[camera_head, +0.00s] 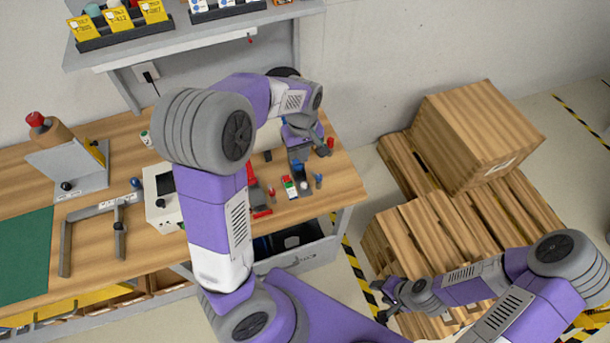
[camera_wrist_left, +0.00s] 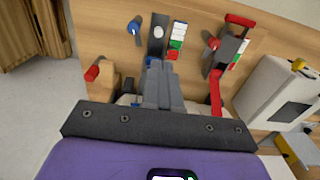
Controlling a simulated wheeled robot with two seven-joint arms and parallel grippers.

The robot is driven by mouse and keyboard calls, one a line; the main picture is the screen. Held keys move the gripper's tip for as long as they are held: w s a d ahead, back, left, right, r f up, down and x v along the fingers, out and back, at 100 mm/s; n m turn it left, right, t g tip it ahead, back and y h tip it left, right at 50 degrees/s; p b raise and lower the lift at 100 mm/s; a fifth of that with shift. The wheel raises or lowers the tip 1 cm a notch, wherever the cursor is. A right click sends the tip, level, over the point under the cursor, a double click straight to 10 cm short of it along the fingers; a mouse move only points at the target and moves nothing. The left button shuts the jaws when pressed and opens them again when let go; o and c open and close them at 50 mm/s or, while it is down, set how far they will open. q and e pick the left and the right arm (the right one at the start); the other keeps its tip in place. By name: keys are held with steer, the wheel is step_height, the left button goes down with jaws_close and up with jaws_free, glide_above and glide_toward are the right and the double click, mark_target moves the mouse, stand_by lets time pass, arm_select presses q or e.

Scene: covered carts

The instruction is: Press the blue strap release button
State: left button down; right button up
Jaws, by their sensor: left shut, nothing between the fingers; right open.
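A dark strip (camera_wrist_left: 158,38) with a pale round piece on it lies on the wooden bench. A small patch of blue (camera_wrist_left: 149,61) shows at its near end, mostly covered by my left fingertips; the head view also shows blue (camera_head: 297,164) there. I cannot tell whether the fingers touch it. My left gripper (camera_wrist_left: 158,66) is shut and empty, pointing at that end of the strip; in the head view it is above the bench's right end (camera_head: 298,154). A separate blue knob (camera_wrist_left: 135,25) stands beside the strip. My right gripper (camera_head: 390,294) is open and empty, over the pallets.
A green, white and red block (camera_wrist_left: 178,38) lies close beside the strip. A red-handled clamp (camera_wrist_left: 226,45) stands further right in the wrist view. A white box (camera_head: 160,200) is on the bench. Wooden pallets (camera_head: 440,225) and a crate (camera_head: 475,135) stand right of the bench.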

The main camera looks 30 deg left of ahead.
mark_target(304, 185)
arm_select(q)
steer(key=f+b, duration=0.1)
steer(key=f, duration=1.3)
steer(key=shift+w+f+b, duration=0.15)
steer(key=shift+w+b, duration=0.05)
steer(key=shift+b, duration=0.1)
